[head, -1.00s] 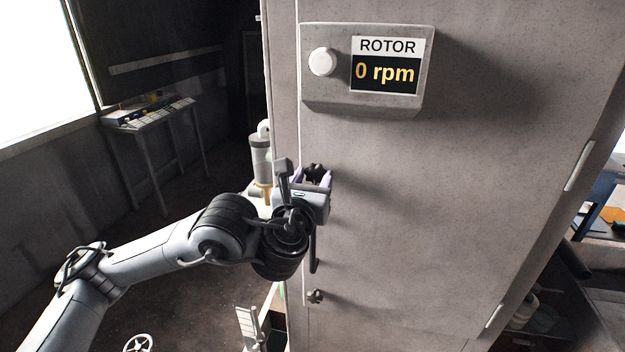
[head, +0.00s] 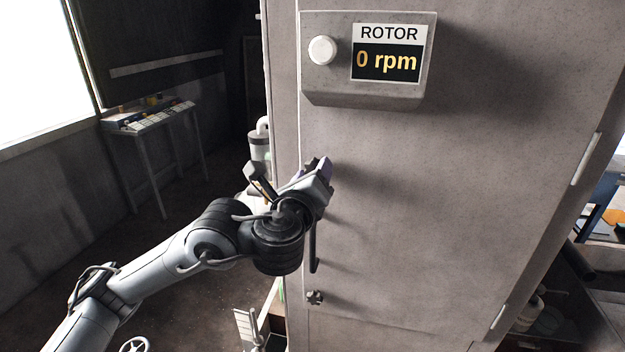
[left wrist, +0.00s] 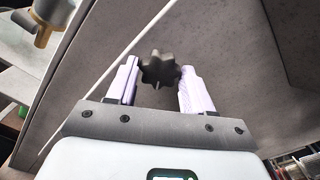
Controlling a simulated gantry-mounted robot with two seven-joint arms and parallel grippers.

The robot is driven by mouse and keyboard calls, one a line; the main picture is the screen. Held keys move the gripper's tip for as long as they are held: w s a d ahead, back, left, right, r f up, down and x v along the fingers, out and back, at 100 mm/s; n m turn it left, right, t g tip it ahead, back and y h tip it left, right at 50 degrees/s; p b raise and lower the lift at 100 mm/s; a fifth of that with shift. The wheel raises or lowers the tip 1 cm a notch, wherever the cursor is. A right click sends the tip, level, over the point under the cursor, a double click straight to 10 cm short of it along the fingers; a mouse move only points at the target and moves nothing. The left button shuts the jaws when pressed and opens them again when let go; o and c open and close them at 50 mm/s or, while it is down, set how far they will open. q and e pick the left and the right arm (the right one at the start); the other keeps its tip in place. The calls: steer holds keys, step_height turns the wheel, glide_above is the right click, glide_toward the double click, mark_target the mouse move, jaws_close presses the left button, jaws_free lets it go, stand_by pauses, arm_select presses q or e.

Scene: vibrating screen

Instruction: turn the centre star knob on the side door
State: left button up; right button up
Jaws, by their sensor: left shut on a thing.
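The side door (head: 450,190) is a grey speckled panel, and it looks closed. A dark star knob (left wrist: 160,71) sits between the two pale fingers of my left gripper (left wrist: 160,84) in the left wrist view. The gripper is shut on it. In the head view my left gripper (head: 318,168) is at the door's left edge, and its wrist is tilted. The knob is mostly hidden there by the gripper. Another star knob (head: 315,297) shows lower on the door. A dark vertical handle (head: 313,248) lies between them, partly behind my arm. My right gripper is not in view.
A box with a white button (head: 322,50) and a display (head: 388,53) reading ROTOR 0 rpm sticks out above the gripper. A narrow desk (head: 150,115) stands at the back left. Door hinges (head: 586,158) are along the right edge.

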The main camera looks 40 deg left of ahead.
arm_select(q)
steer(key=n+b, duration=0.4)
steer(key=n, duration=0.6)
steer(key=shift+n+b, duration=0.3)
steer(key=shift+b, duration=0.05)
stand_by(0.4)
steer(key=o, duration=1)
